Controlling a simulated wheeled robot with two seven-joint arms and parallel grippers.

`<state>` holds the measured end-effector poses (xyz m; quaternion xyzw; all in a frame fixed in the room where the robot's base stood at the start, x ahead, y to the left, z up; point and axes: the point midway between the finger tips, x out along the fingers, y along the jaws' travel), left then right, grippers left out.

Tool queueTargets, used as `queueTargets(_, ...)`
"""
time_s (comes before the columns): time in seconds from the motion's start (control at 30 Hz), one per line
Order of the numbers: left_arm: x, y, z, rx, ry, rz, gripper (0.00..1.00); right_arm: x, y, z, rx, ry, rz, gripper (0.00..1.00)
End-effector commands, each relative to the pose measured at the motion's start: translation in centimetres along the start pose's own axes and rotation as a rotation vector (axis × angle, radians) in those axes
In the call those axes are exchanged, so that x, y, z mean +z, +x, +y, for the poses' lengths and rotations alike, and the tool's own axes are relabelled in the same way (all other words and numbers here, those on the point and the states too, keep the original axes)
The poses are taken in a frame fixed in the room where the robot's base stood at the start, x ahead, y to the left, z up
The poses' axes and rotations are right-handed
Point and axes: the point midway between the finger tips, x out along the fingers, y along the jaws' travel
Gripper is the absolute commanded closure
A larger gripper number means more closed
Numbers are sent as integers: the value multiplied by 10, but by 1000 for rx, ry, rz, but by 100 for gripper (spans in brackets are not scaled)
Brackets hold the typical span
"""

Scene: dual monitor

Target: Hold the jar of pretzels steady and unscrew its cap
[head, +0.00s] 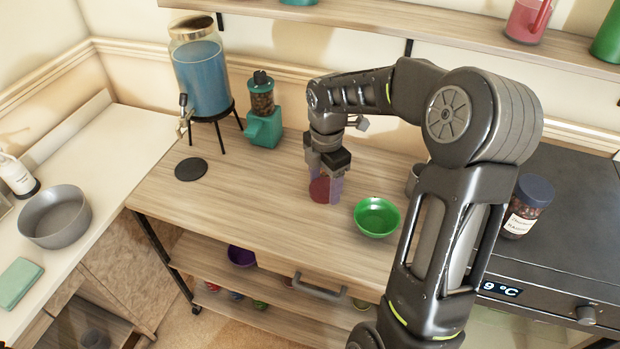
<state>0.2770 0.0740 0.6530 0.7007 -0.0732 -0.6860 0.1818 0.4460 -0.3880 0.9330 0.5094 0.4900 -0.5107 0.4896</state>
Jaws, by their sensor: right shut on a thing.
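A clear jar (525,212) with brown contents, a pale label and a dark blue cap (535,188) stands upright on the dark appliance at the right. The cap is on it. The label is too small to read surely, so I cannot tell whether it holds pretzels. My right gripper (325,189) is well to the left of it, over the wooden counter, pointing down. It is shut on a dark red round thing (319,189), partly hidden by the fingers, at or just above the counter. My left gripper is out of view.
A green bowl (377,217) sits close right of my right gripper. A teal dispenser (264,127), a blue drink dispenser (203,78) and a black disc (191,169) stand to the left on the wooden counter (230,205). My right arm crosses in front of the appliance (575,205).

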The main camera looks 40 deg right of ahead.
Motion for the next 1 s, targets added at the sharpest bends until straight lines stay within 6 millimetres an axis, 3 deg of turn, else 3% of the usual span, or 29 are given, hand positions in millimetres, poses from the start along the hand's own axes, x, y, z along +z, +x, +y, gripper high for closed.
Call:
queueTargets(0.37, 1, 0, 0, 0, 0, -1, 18, 0, 2, 0, -1, 0, 0, 86)
queueTargets(0.73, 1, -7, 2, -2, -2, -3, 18, 0, 56, -1, -4, 0, 1, 86)
queueTargets(1.0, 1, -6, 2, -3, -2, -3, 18, 0, 63, 0, 0, 1, 0, 86)
